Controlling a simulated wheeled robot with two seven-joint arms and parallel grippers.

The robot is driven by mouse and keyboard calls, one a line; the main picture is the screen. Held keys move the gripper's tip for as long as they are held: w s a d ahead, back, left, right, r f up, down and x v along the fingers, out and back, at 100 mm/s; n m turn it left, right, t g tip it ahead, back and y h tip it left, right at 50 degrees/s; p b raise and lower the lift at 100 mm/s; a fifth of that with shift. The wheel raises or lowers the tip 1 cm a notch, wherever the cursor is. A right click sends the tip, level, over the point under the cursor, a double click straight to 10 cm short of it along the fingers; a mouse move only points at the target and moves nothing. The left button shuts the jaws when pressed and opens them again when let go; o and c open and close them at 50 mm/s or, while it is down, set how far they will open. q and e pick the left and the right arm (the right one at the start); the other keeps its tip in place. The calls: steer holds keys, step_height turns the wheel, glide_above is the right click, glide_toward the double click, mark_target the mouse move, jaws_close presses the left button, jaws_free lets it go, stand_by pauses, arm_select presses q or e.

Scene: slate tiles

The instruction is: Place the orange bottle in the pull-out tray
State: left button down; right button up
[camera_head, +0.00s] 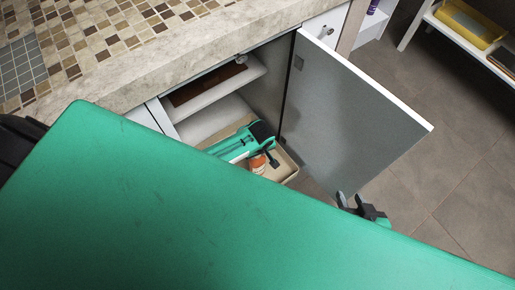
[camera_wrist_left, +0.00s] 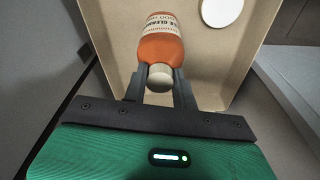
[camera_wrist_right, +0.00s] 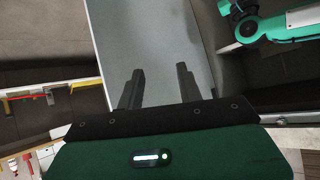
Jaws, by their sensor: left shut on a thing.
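The orange bottle (camera_head: 258,164) has a white cap and a pale label. It also shows in the left wrist view (camera_wrist_left: 161,50), its cap end toward me. My left gripper (camera_head: 266,151) is shut on it near the cap; its fingers also show in the left wrist view (camera_wrist_left: 158,88). The beige pull-out tray (camera_head: 289,174) is inside the open cabinet, and its walls surround the bottle in the left wrist view (camera_wrist_left: 218,85). I cannot tell whether the bottle touches the tray floor. My right gripper (camera_wrist_right: 159,76) is open and empty by the cabinet door.
The grey cabinet door (camera_head: 345,115) stands wide open on the right. A white round thing (camera_wrist_left: 221,9) lies in the tray. A shelf (camera_head: 220,84) is above. My green body covers the lower part of the head view.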

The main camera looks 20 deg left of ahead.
arm_select(q)
steer(key=shift+f, duration=0.1)
steer(key=c, duration=1.1)
jaws_free()
steer(key=shift+r, duration=0.6)
steer(key=shift+s+d+r+p, duration=0.2)
steer(key=shift+r+p, duration=0.45)
steer(key=shift+r, duration=1.2)
steer(key=shift+s+d+r+p, duration=0.15)
steer(key=shift+r+p, duration=0.45)
steer(key=shift+r, duration=1.2)
steer(key=shift+s+d+r+p, duration=0.2)
steer(key=shift+r+p, duration=0.45)
steer(key=shift+r, duration=1.2)
arm_select(e)
steer(key=s+d+r+g+h, duration=0.1)
steer(key=s+d+g+h, duration=0.2)
steer(key=d, duration=0.4)
steer(key=shift+s+d+r+m+g, duration=0.3)
steer(key=shift+s+m+g, duration=0.1)
steer(key=shift+s+g, duration=0.55)
